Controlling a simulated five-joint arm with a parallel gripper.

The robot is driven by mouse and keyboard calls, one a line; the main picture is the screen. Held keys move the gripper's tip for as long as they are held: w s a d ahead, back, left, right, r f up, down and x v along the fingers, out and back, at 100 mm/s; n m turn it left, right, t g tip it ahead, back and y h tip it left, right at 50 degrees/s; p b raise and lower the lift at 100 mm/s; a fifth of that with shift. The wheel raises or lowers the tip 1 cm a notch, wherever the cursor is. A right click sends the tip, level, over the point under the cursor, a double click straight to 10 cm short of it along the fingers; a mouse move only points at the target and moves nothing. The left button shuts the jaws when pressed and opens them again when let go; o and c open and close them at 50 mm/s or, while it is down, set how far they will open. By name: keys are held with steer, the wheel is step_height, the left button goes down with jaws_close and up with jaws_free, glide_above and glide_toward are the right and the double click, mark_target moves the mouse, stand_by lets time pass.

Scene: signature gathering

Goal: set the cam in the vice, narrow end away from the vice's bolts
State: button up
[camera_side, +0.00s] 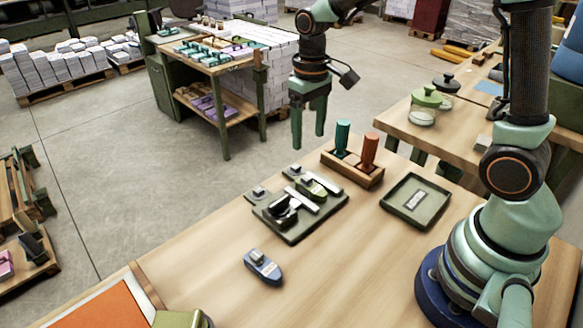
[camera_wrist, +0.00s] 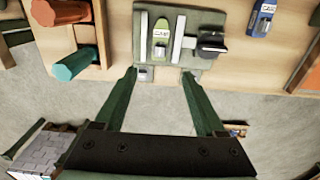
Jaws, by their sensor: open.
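A blue tapered block (camera_side: 263,267), apparently the cam, lies loose on the bench; it also shows in the wrist view (camera_wrist: 262,20). It has a grey block on one end and narrows toward the lower right in the side view. The vice appears to be the dark green plate (camera_side: 294,237) with light bars, also in the wrist view (camera_wrist: 203,18). A similar green tapered block (camera_wrist: 160,25) lies beside one bar; a black piece (camera_wrist: 212,42) sits beside the other. I cannot make out the bolts. My gripper (camera_side: 309,141) is open and empty, above and beyond the plate.
A wooden holder (camera_side: 352,171) with a teal handle (camera_side: 342,138) and an orange handle (camera_side: 369,152) stands right of the plate. A shallow green tray (camera_side: 436,213) with a small label plate is farther right. The bench around the blue block is clear.

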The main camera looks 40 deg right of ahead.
steer(key=s+d+r+t, duration=0.1)
steer(key=s+r+t, duration=0.4)
steer(key=s+r, duration=0.4)
steer(key=shift+s+r+t, duration=0.2)
steer(key=shift+s+t, duration=0.1)
steer(key=shift+s, duration=0.35)
steer(key=shift+d, duration=0.1)
stand_by(0.7)
